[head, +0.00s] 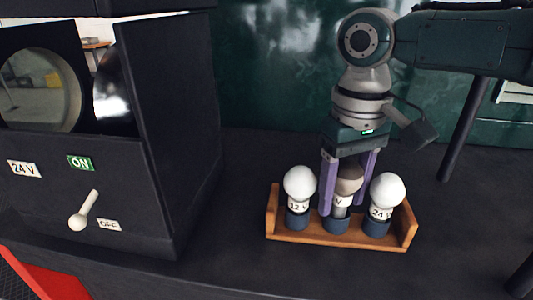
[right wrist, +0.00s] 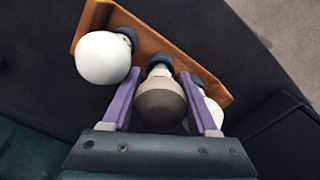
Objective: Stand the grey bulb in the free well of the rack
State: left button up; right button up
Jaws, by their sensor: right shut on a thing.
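The grey bulb (head: 349,180) has a brownish-grey dome and a pale labelled neck, and it stands nearly upright over the middle well (head: 336,225) of the wooden rack (head: 330,240). My right gripper (head: 344,206) points down, its two purple fingers shut on the bulb from either side. The right wrist view also shows the grey bulb (right wrist: 160,107) between the fingers, its neck at the dark blue middle well (right wrist: 160,60). Whether its base is fully seated I cannot tell. My left gripper is not in view.
A white bulb marked 12 V (head: 299,183) stands in the left well and one marked 24 V (head: 387,190) in the right well, both close to the fingers. A black box with a lever (head: 85,210) stands at left. Dark counter lies between.

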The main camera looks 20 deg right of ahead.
jog(key=shift+f, duration=0.55)
jog(key=shift+f, duration=0.1)
